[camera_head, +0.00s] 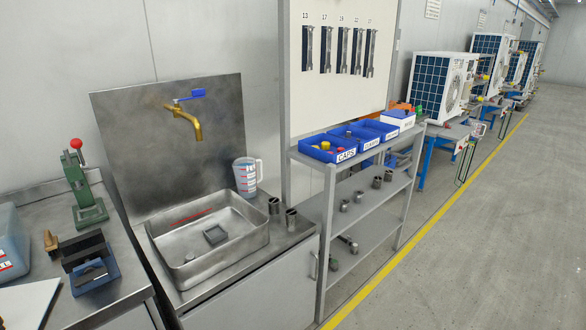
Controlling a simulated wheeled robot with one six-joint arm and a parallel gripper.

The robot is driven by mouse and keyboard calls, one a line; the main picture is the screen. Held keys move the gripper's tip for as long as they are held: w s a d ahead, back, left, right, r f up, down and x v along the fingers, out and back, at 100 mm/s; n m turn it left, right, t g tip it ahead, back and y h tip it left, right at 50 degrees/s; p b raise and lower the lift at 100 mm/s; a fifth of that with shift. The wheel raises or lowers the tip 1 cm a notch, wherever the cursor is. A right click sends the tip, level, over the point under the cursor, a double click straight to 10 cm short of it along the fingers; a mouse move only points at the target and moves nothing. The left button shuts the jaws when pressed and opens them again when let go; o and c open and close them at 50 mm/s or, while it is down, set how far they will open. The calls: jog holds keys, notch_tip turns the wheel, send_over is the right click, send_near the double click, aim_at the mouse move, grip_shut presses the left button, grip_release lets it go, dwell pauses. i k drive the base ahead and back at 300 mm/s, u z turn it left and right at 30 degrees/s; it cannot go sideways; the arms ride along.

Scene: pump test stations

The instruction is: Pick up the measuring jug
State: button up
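The measuring jug (246,175) is a clear, translucent jug with red and blue markings and a handle on its right side. It stands upright at the back right of the sink counter, beside the metal basin (163,233) and in front of the steel backsplash. Nothing touches or covers it from this view. My gripper is not in view.
A brass tap (185,121) with a blue lever juts out above the basin. Two small metal cylinders (291,220) stand right of the basin, near the jug. A shelf rack (360,160) with blue bins is to the right. The floor (480,230) at right is clear.

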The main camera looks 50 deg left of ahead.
aim_at(244, 168)
jog(key=u, duration=0.1)
jog(key=i, duration=1.85)
jog(key=u, duration=0.8)
jog(key=i, duration=0.9)
jog(key=u, duration=1.8)
jog(key=i, duration=0.95)
jog(key=u, duration=0.8)
